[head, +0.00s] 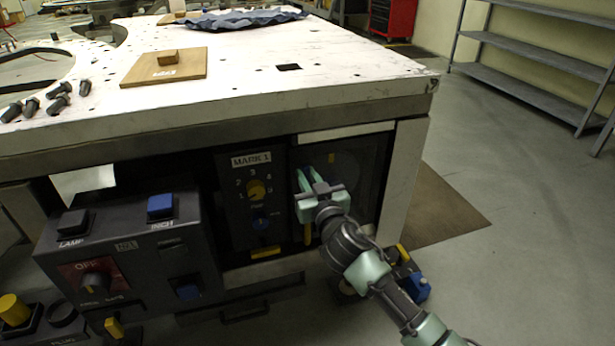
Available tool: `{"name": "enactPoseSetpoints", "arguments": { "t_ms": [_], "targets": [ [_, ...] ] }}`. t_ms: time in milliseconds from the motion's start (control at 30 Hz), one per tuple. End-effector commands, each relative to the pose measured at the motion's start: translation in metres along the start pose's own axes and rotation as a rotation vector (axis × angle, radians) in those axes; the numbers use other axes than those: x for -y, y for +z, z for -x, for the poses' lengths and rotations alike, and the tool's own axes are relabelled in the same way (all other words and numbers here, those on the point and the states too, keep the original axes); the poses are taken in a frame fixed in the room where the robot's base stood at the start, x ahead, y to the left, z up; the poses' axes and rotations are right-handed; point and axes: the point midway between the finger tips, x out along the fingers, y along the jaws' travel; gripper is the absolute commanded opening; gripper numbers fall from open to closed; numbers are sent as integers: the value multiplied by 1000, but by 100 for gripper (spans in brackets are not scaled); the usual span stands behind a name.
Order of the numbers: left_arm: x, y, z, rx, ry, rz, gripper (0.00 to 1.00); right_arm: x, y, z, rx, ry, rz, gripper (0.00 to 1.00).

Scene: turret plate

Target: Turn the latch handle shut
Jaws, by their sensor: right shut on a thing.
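The latch panel (368,165) is a dark square plate under the right end of the white bench, with a round dial-like mark and a small yellow mark on it. My right gripper (306,180), with pale green fingers, is at the left side of this panel and is shut on the latch handle. The handle is mostly hidden by the gripper; a yellow strip (308,235) shows just below the fingers and seems to be part of it. The handle's exact angle cannot be told. My left gripper is not in view.
A dark control box (130,235) with a blue button (160,205) juts out farther left. The white bench top (290,100) overhangs above.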

Motion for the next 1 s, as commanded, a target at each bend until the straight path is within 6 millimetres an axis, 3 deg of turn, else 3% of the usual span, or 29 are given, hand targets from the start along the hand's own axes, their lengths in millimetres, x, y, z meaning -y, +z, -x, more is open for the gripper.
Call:
{"name": "enactPoseSetpoints", "arguments": {
  "t_ms": [467, 600, 1000],
  "targets": [
    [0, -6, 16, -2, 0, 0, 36, 2, 0, 0, 3, -1, 312, 0],
    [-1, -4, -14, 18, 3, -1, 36, 2, 1, 0, 5, 0, 447, 0],
    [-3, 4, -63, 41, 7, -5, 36, 4, 2, 0, 4, -1, 828, 0]
  ]
}}
